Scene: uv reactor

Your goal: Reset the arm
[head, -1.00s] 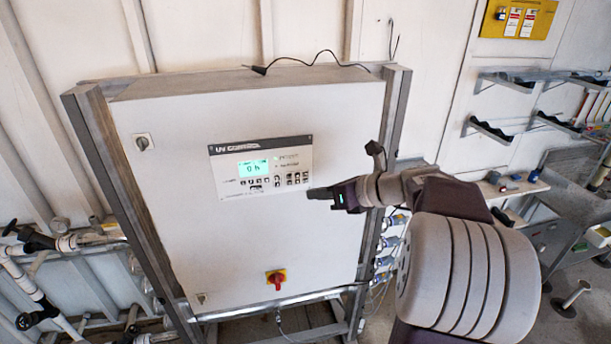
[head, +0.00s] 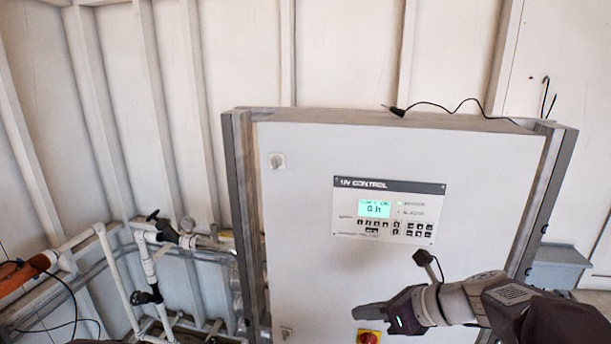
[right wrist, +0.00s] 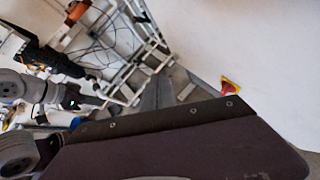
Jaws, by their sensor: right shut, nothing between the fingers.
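The white UV control cabinet (head: 300,230) has a panel (head: 342,218) with a lit green display (head: 374,209) and rows of buttons. My right gripper (head: 358,315) comes in from the lower right, shut and empty, in front of the cabinet below the panel. It appears clear of the buttons. A red rotary switch on yellow (head: 369,337) shows just below it, partly cut off; it also shows in the right wrist view (right wrist: 230,86). My right gripper's dark body fills the lower part of that view. What looks like my left gripper (right wrist: 74,99) shows there small; its jaws are unclear.
White pipes (head: 115,265) with black-handled valves (head: 146,297) and an orange cylinder (head: 22,275) are at the left. A black cable (head: 450,105) lies along the cabinet top. A grey box or ledge (head: 560,265) stands to the right.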

